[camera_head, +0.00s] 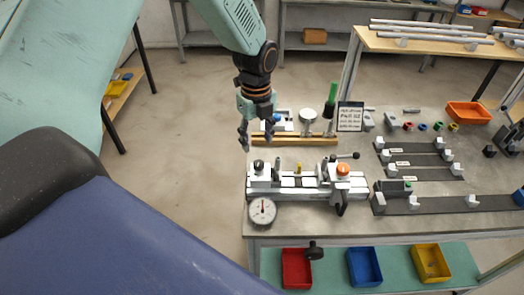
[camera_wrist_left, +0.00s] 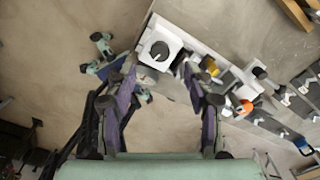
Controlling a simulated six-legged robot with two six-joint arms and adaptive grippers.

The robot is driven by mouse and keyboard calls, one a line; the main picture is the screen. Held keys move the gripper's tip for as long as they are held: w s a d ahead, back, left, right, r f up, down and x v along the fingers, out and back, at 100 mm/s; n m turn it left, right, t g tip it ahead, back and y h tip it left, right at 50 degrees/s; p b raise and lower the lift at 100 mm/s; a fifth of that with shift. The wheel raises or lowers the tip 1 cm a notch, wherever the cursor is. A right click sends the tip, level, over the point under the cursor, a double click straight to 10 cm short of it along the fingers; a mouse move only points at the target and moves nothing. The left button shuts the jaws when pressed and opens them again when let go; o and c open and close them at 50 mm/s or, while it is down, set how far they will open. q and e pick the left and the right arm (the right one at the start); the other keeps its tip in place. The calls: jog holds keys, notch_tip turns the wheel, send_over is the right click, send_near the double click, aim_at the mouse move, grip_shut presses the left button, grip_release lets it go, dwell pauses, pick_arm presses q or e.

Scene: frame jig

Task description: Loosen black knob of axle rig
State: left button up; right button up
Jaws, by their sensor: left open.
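The axle rig (camera_head: 313,190) is a pale metal fixture along the near left part of the workbench. Its black knob (camera_head: 258,166) stands on the block at the rig's left end. In the left wrist view the black knob (camera_wrist_left: 160,50) sits on a white block, just beyond the fingertips. An orange knob (camera_head: 343,169) tops the rig's right end. My left gripper (camera_head: 256,135) points down, open and empty, above and behind the black knob and apart from it. In the left wrist view its two fingers (camera_wrist_left: 160,75) are spread. My right gripper is out of view.
A round dial gauge (camera_head: 262,211) stands in front of the rig's left end. Behind the rig are a wooden rack (camera_head: 295,140), an upright green-handled tool (camera_head: 331,100) and a sign (camera_head: 350,117). Grey rails with clamps (camera_head: 440,204) lie to the right. Bare floor lies left of the bench.

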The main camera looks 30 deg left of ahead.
aim_at(259, 162)
pick_arm(q)
jog(key=shift+d, duration=0.25)
jog(key=shift+s+d+f, duration=0.15)
jog(key=shift+d+f, duration=0.1)
jog(key=shift+f, duration=0.25)
jog(key=shift+s+d+f, duration=0.1)
jog(key=shift+d+f, duration=0.1)
jog(key=shift+f, duration=0.3)
jog(key=f, duration=0.2)
jog(key=a+f+p, duration=0.1)
jog(key=f, duration=0.2)
jog(key=shift+a, duration=0.2)
jog(key=shift+f, duration=0.2)
jog(key=shift+d, duration=0.25)
jog(key=shift+d+r, duration=0.1)
jog(key=shift+d, duration=0.25)
jog(key=shift+a+f, duration=0.2)
jog(key=shift+a, duration=0.3)
jog(key=c, duration=0.4)
jog(key=shift+w+d, duration=0.1)
jog(key=shift+d, duration=0.15)
jog(key=c, duration=0.5)
jog(key=shift+r, duration=0.1)
grip_shut()
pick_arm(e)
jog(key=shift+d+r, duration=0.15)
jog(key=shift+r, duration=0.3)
